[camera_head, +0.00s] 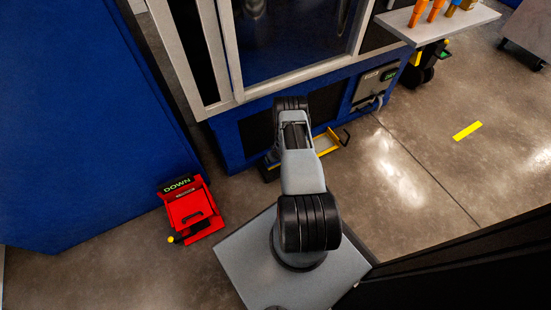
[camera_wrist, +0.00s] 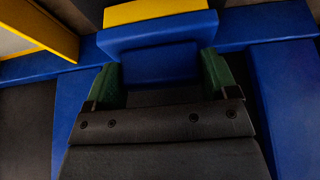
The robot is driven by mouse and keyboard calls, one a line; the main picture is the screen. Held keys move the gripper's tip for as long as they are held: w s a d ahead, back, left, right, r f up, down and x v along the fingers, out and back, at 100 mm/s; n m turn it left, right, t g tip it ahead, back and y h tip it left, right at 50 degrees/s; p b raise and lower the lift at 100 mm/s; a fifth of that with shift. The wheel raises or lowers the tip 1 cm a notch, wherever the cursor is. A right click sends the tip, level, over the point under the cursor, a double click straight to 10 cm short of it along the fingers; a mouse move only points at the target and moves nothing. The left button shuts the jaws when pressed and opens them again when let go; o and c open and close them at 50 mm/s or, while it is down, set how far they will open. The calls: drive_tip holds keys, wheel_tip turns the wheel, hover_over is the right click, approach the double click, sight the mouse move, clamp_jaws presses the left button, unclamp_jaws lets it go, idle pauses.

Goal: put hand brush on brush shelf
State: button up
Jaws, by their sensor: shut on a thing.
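In the wrist view my gripper (camera_wrist: 160,82) has its green fingers shut on a blue block-like piece, which I take to be the hand brush (camera_wrist: 150,62). Its bristles cannot be made out. A yellow part (camera_wrist: 155,10) lies right behind the blue piece; I cannot tell whether it belongs to the brush or to something beyond. In the head view my arm hides the gripper and the brush. A yellow frame (camera_head: 327,143) sits low at the foot of the blue machine, partly behind my arm. I cannot tell whether it is the brush shelf.
A yellow bar (camera_wrist: 45,28) stands at the upper left of the wrist view. In the head view the blue machine (camera_head: 228,143) rises ahead. A red stand marked DOWN (camera_head: 193,212) is on the floor at left. A grey shelf (camera_head: 440,22) holds orange items.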

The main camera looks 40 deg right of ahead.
drive_tip(key=shift+f, duration=0.2)
drive_tip(key=shift+f, duration=0.1)
drive_tip(key=o, duration=0.9)
drive_tip(key=shift+c, duration=0.2)
drive_tip(key=shift+r, duration=0.2)
drive_tip(key=shift+r+p, duration=0.35)
drive_tip(key=p+v, duration=0.4)
drive_tip(key=v, duration=0.7)
drive_tip(key=shift+s+p, duration=0.15)
drive_tip(key=shift+p, duration=0.2)
drive_tip(key=shift+r, duration=0.15)
